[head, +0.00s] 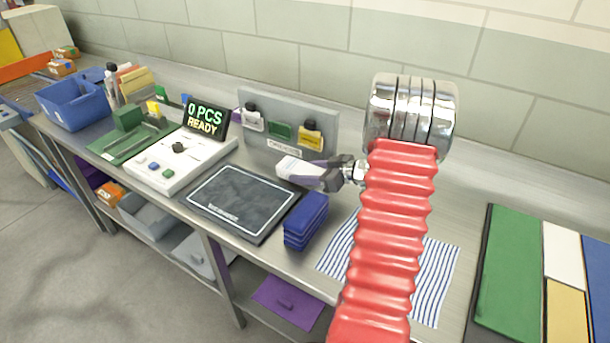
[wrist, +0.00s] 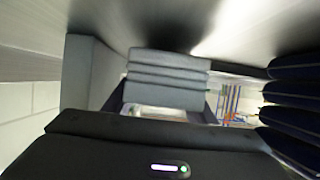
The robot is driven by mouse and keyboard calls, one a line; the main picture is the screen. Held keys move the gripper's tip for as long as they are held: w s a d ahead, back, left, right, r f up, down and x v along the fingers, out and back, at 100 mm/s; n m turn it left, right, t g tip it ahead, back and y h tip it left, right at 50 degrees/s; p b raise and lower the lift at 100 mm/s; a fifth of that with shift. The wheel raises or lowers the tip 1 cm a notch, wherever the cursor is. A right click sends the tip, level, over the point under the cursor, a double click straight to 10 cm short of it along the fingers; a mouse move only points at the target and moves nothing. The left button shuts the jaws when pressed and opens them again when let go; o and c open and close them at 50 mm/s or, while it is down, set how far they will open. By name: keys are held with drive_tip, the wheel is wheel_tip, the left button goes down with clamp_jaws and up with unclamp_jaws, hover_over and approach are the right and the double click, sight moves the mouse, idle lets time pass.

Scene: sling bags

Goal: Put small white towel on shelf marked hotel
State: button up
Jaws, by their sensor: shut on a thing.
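My gripper (head: 300,172) is at the end of my red arm, above the back right part of the dark framed pad (head: 243,204) and in front of the grey upright panel. It is shut on a small pale folded thing, which looks like the small white towel (head: 292,167). In the wrist view the towel (wrist: 168,78) looks grey and layered, in shade between the dark fingers. The towel is held above the bench. I cannot read a shelf marked hotel in either view.
A dark blue folded stack (head: 306,220) stands close below my gripper. The grey panel (head: 325,127) with small coloured items is just behind. A blue-striped cloth (head: 437,275) lies to the right. A white control box (head: 178,160) and a "0 PCS READY" display (head: 206,117) stand left.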

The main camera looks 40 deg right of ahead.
drive_tip(key=shift+f, duration=0.5)
drive_tip(key=o, duration=0.8)
drive_tip(key=shift+f, duration=0.1)
drive_tip(key=shift+s+d+r, duration=0.1)
drive_tip(key=shift+s+r, duration=0.1)
drive_tip(key=v, duration=1.1)
drive_tip(key=shift+s+d, duration=0.1)
drive_tip(key=shift+s, duration=0.25)
drive_tip(key=shift+o, duration=0.4)
